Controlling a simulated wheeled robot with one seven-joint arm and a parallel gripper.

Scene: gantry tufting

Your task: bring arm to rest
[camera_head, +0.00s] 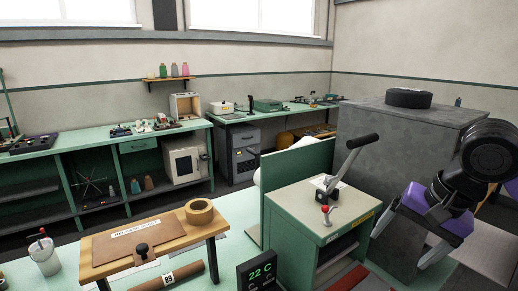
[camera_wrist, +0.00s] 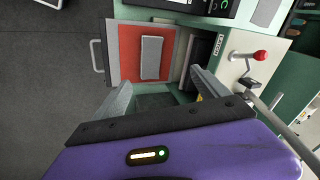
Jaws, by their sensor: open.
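My arm enters at the right of the head view. My gripper (camera_head: 398,250) has a purple body and hangs tilted down beside the green cabinet with the lever. Its two grey fingers are spread apart with nothing between them. In the wrist view my gripper (camera_wrist: 163,80) also shows open and empty. Beyond the fingertips there is a red-lined tray (camera_wrist: 177,55) with a grey pad (camera_wrist: 152,58) on it and a handle at its left side.
The green cabinet (camera_head: 285,213) carries a black-handled lever (camera_head: 350,155) and a red knob (camera_head: 325,209). A large grey block (camera_head: 385,140) stands behind my arm. A wooden stand (camera_head: 100,262) with a tape roll (camera_head: 199,211) and a display (camera_head: 257,271) are front left.

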